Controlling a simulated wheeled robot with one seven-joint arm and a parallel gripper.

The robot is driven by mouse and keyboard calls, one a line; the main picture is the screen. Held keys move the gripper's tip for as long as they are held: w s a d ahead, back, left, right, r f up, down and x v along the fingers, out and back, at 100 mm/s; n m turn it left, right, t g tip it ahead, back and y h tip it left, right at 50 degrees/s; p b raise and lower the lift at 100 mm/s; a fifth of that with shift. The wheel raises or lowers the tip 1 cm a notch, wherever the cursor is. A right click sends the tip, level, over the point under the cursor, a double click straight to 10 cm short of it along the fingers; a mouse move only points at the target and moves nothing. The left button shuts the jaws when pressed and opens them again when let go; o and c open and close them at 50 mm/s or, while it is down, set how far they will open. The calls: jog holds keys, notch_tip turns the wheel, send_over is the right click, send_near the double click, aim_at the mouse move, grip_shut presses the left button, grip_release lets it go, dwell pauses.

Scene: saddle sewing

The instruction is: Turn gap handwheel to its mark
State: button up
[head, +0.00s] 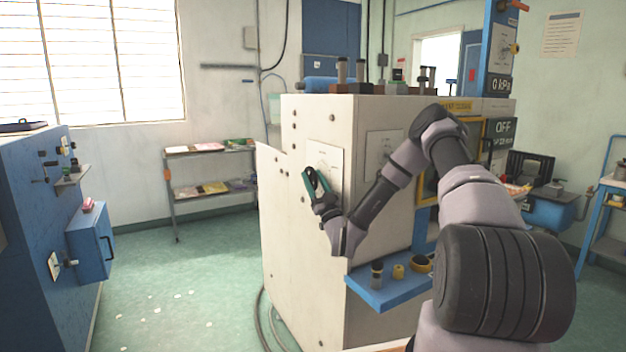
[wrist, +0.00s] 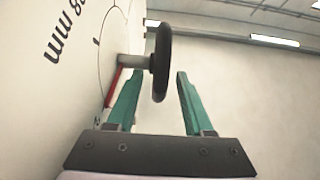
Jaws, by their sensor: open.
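The gap handwheel (wrist: 162,60) is a black wheel seen nearly edge-on in the wrist view, on a grey shaft (wrist: 133,61) standing out from a white dial plate. A red pointer (wrist: 114,88) lies at the shaft's base, angled toward the bottom of the dial circle. The plate carries "mm" lettering and tick marks. My gripper (wrist: 160,73) has two teal fingers, open, one to each side of the wheel's lower rim in this view. I cannot tell whether either touches it. In the head view, my gripper (head: 314,187) is at the dial plate (head: 325,160) and partly hides the handwheel.
The cream machine cabinet (head: 300,270) carries a second dial plate (head: 381,150) behind my arm. A blue shelf (head: 390,288) with small parts juts out below. A blue cabinet (head: 40,220) stands at the left.

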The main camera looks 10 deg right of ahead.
jog(key=v, duration=1)
jog(key=shift+s+f, duration=0.15)
jog(key=shift+f, duration=0.05)
